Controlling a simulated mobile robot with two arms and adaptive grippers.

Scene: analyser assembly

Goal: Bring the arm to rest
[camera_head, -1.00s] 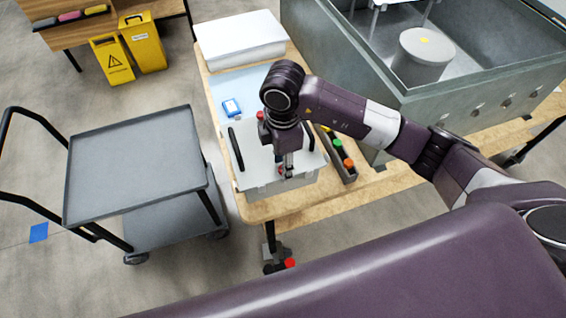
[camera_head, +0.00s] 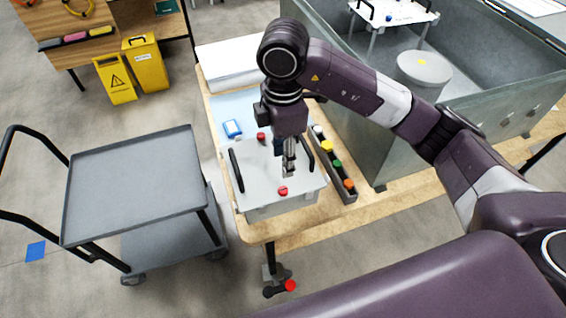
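My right arm reaches in from the right, and its gripper (camera_head: 289,171) points down above the lid of a grey-white box (camera_head: 260,178) with black handles. The fingers are seen nearly edge-on, so whether they are apart cannot be made out. I see nothing held in them. A red knob (camera_head: 283,190) shows on the lid just below the fingertips, apart from them in the picture. A second red knob (camera_head: 261,137) sits near the lid's far edge. My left gripper is not in view.
The box stands on a wooden table (camera_head: 262,231). Beside it are a dark tray (camera_head: 350,197) with coloured caps and a blue-white item (camera_head: 232,128). A large grey tank (camera_head: 440,135) is at right. An empty grey cart (camera_head: 135,185) stands at left.

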